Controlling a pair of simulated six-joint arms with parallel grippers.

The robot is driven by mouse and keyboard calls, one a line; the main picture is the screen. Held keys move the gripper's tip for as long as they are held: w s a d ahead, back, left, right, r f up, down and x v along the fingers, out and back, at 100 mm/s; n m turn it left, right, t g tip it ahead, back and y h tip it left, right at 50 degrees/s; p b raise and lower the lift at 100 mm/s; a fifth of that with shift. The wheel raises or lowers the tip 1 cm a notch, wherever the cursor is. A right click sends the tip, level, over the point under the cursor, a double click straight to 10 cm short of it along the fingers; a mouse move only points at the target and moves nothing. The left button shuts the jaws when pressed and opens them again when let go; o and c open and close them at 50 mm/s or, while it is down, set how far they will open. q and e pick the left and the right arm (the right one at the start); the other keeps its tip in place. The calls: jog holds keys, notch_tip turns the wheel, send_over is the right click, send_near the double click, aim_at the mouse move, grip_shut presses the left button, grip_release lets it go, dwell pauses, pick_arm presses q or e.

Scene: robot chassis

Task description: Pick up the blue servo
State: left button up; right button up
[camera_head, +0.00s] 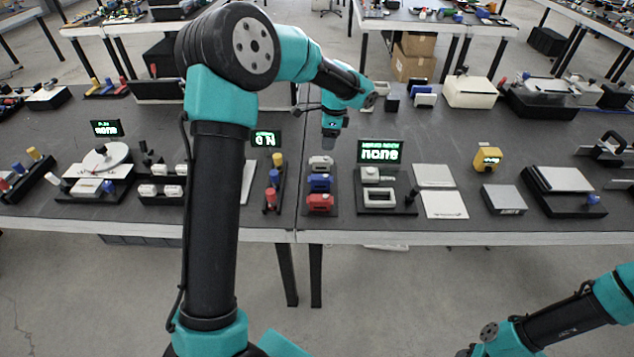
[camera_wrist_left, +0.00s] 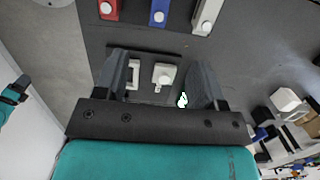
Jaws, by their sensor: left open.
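The blue servo (camera_head: 319,183) lies on the dark table between a red servo (camera_head: 319,203) below it and a pale grey servo (camera_head: 321,163) above it in the head view. In the left wrist view the blue servo (camera_wrist_left: 159,13) shows at the top edge, partly cut off. My left gripper (camera_head: 331,146) hangs above the table, just beyond the pale servo, apart from the blue one. In the wrist view its two fingers (camera_wrist_left: 160,82) are spread with nothing held between them. My right gripper is out of view; only part of that arm shows at lower right.
A display (camera_head: 380,152) with a white block and white frame (camera_head: 380,197) stands right of the servos. A rack of coloured cylinders (camera_head: 273,187) stands to their left. The table's front edge (camera_head: 420,238) is near. Pale plates (camera_head: 444,204) lie further right.

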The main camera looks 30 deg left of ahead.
pick_arm(q)
send_near(321, 176)
jog(key=f, duration=0.5)
jog(key=shift+s+a, duration=0.2)
jog(key=shift+s, duration=0.1)
jog(key=shift+s+a+f, duration=0.1)
jog(key=shift+a+f, duration=0.05)
jog(key=shift+f, duration=1.15)
jog(key=shift+a+f, duration=0.15)
jog(key=shift+f, duration=1.15)
jog(key=c, duration=1.1)
jog(key=shift+r, duration=0.1)
notch_tip(321, 176, up, 10)
